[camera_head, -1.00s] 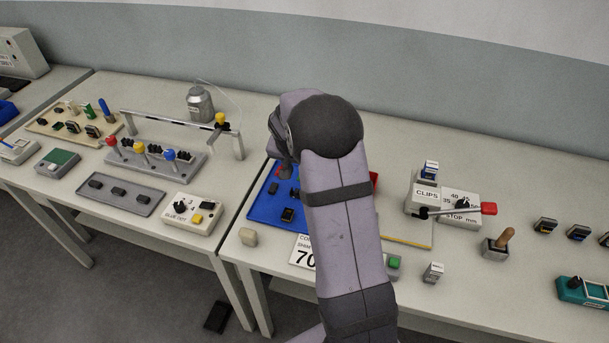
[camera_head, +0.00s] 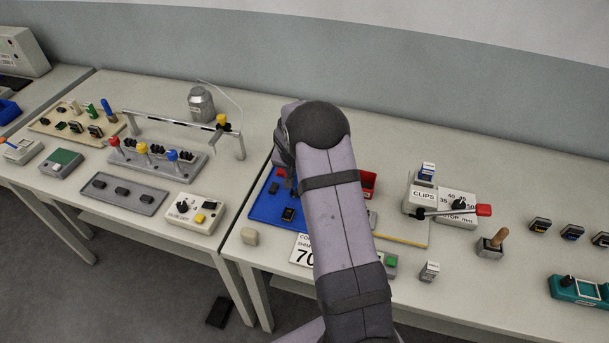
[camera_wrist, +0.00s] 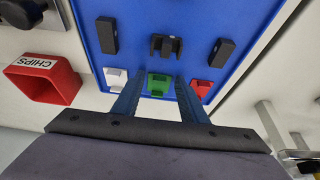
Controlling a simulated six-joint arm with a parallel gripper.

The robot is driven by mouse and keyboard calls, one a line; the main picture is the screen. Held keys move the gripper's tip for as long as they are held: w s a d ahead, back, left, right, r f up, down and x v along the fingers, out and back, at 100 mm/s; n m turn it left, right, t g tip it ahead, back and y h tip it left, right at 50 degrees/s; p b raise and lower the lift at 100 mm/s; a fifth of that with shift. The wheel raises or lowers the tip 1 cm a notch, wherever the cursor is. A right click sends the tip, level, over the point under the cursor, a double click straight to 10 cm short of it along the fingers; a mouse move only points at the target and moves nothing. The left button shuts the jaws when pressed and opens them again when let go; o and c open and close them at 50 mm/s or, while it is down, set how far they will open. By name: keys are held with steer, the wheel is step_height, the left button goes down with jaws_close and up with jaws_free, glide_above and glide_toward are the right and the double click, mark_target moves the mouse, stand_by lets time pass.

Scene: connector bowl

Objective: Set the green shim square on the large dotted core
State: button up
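The green shim (camera_wrist: 158,83) lies on the blue tray, between a white piece (camera_wrist: 115,77) and a red piece (camera_wrist: 201,88). My gripper (camera_wrist: 158,88) is open, with its two fingers on either side of the green shim and gaps between. I cannot tell the fingertips' height above the tray. A black core with upright legs (camera_wrist: 165,46) stands on the tray beyond the shim; it also shows in the head view (camera_head: 288,214). Two plain black bars (camera_wrist: 107,35) (camera_wrist: 221,52) flank it. Dots on these dark parts are too small to tell apart. My arm hides the shim in the head view.
The blue tray (camera_head: 265,210) lies on the right-hand table. A red CHIPS bin (camera_wrist: 45,80) stands beside it, also partly visible in the head view (camera_head: 369,184). A clip box with a red-tipped lever (camera_head: 484,210) stands to the right. A small beige block (camera_head: 249,237) lies near the tray's front.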

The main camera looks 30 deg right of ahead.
jaws_close()
